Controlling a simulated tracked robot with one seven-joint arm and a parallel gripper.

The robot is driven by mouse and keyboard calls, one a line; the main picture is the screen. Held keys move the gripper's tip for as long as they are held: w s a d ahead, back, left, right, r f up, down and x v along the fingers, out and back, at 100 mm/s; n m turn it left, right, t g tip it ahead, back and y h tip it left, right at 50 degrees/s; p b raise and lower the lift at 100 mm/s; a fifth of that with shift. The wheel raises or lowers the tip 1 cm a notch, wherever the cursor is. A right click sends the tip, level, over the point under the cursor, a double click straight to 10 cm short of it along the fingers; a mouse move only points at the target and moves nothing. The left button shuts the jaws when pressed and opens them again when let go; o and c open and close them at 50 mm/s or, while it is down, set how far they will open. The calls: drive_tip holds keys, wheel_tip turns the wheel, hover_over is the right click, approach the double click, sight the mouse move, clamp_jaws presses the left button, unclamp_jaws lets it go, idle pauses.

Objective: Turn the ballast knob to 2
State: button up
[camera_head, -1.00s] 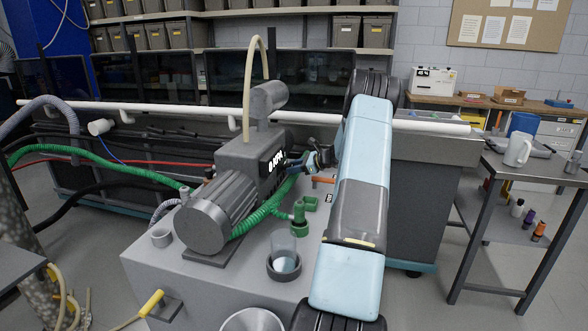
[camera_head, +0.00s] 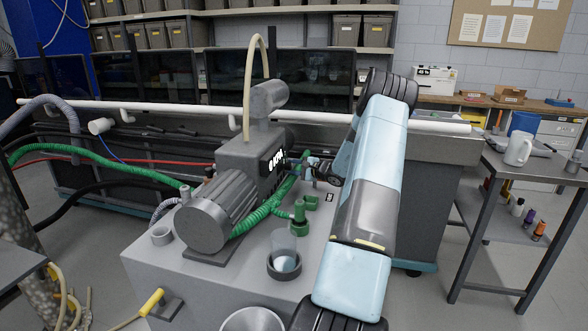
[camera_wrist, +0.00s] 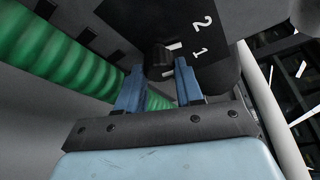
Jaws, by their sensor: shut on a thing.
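The ballast knob (camera_wrist: 158,60) is a small black knob on a dark plate with white numerals in the wrist view. A white mark by its upper right side points toward the side with the 1 (camera_wrist: 197,54); the 2 (camera_wrist: 204,22) is above that. My gripper (camera_wrist: 159,76) has its blue fingers on either side of the knob, shut on it. The knob itself is too small to make out there.
A green ribbed hose (camera_wrist: 60,52) runs close to the left finger. In the head view a green fitting (camera_head: 299,213) and a clear cup in a dark holder (camera_head: 284,262) stand below my gripper. A white pipe (camera_head: 200,108) crosses behind the pump.

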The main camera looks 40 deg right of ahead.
drive_tip(key=shift+s+a+f+n+t, duration=0.1)
drive_tip(key=shift+f+n+t, duration=0.1)
drive_tip(key=shift+n, duration=0.3)
drive_tip(key=shift+a+f+n+t, duration=0.1)
drive_tip(key=shift+n+t, duration=0.1)
drive_tip(key=shift+n, duration=0.3)
drive_tip(key=o, duration=0.7)
drive_tip(key=shift+c, duration=0.2)
drive_tip(key=o, duration=0.4)
drive_tip(key=shift+d+r, duration=0.1)
drive_tip(key=shift+c, duration=0.2)
drive_tip(key=shift+s, duration=0.1)
drive_tip(key=v, duration=1.3)
drive_tip(key=shift+s, duration=0.3)
